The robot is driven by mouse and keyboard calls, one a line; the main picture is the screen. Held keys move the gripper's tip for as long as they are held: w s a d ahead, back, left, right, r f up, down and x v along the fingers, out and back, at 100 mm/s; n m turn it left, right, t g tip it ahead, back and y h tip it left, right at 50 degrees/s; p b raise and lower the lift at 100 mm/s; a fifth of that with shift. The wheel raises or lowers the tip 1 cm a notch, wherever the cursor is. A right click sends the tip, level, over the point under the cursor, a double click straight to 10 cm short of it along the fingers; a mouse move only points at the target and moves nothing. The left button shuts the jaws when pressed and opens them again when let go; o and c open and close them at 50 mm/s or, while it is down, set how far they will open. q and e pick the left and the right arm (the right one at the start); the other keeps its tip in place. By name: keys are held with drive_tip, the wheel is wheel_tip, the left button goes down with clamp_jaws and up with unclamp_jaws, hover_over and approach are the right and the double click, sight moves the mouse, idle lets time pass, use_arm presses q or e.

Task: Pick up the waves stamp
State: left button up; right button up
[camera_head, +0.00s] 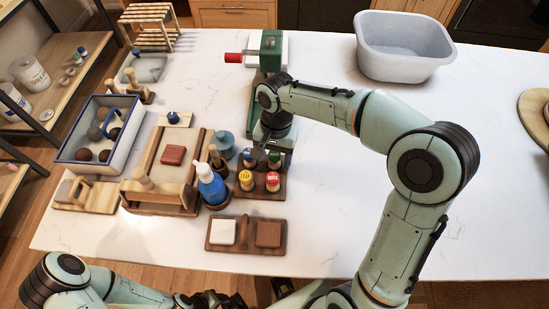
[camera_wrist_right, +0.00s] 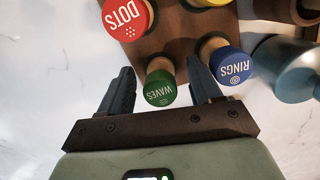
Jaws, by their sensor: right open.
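The waves stamp, with a green cap (camera_head: 274,159), stands at the back right of a dark wooden stamp holder (camera_head: 261,195). In the right wrist view its green cap (camera_wrist_right: 160,90), lettered WAVES, shows between the two fingers of my right gripper (camera_wrist_right: 162,82). The fingers are open, one on each side, with gaps visible. In the head view my right gripper (camera_head: 272,146) is over the back of the holder, partly hidden by its own wrist. My left gripper (camera_head: 212,300) is low at the front edge; its jaws are unclear.
The blue RINGS stamp (camera_wrist_right: 233,66) is close beside the right finger. The red DOTS stamp (camera_wrist_right: 128,18) and a yellow stamp (camera_head: 246,179) stand nearer the front. A blue bottle (camera_head: 210,185) is left of the holder. Table right of the holder is clear.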

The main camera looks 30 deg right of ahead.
drive_tip(key=shift+f, duration=0.25)
drive_tip(key=c, duration=1.1)
drive_tip(key=shift+r, duration=0.1)
